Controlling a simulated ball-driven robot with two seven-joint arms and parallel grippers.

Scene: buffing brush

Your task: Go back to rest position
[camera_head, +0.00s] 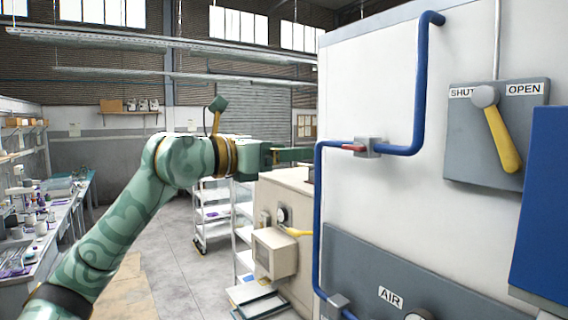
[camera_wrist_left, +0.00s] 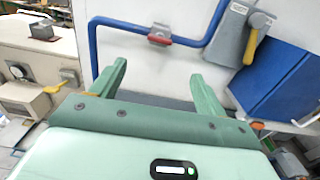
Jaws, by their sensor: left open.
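My left arm comes in from the lower left of the head view. Its left gripper (camera_head: 290,155) points right, toward the white machine and its blue pipe. In the left wrist view the two green fingers of the left gripper (camera_wrist_left: 158,74) stand wide apart with nothing between them. Beyond the fingers is the white machine panel (camera_head: 400,200) with the blue pipe (camera_head: 422,85). The small red valve handle (camera_head: 353,148) on the pipe lies roughly level with the gripper, apart from it. It also shows in the left wrist view (camera_wrist_left: 159,40). My right gripper is in neither view.
A yellow lever (camera_head: 502,140) hangs down, leaning right, on the SHUT/OPEN plate (camera_head: 458,140). A blue box (camera_head: 545,200) juts out at the right. A beige machine (camera_head: 290,195) stands below the gripper. A cluttered bench (camera_head: 65,215) lies left; the grey floor (camera_head: 180,245) between is open.

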